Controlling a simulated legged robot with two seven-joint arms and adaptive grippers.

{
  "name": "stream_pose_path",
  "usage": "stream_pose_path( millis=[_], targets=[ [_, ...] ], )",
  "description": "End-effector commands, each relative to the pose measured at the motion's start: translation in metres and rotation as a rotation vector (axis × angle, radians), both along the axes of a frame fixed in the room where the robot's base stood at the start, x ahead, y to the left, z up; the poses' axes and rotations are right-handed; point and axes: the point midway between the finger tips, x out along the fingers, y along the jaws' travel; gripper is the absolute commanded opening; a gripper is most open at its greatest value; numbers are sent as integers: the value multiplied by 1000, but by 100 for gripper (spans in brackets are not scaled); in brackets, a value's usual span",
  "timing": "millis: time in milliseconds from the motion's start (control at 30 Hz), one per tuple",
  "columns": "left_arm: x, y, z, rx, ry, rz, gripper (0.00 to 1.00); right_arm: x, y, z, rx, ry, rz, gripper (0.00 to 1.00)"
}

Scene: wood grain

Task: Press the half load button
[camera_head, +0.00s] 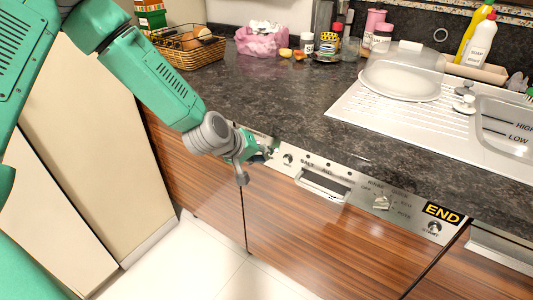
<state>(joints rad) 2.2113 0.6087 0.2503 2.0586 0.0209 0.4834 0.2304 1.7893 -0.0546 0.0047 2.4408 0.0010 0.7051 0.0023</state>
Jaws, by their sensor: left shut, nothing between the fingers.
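The dishwasher's silver control panel (345,187) runs under the counter edge. A round button (288,159) sits near its left end; the small label by it is too small to read for sure. A knob (382,203) stands between the handle and that button. My left gripper (268,152) is shut and empty at the panel's left end, just left of the left button. I cannot tell whether it touches the panel, and it hides part of that end. My right gripper is not in view.
The dark counter (290,100) overhangs the panel closely. The dishwasher handle recess (323,184) lies right of the left button. A wicker basket (188,52), a glass lid (402,75) and the sink (505,125) are on the counter. The floor below is clear.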

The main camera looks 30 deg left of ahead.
Motion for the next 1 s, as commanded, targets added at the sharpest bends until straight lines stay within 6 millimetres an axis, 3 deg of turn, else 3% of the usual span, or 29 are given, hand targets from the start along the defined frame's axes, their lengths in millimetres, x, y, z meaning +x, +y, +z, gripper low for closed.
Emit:
stream_pose_path(
  millis=[500,1000],
  targets=[
    [4,0,0,0,0,0,0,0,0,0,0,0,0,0],
    [-14,1,0,0,0,0,0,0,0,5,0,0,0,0]
  ],
)
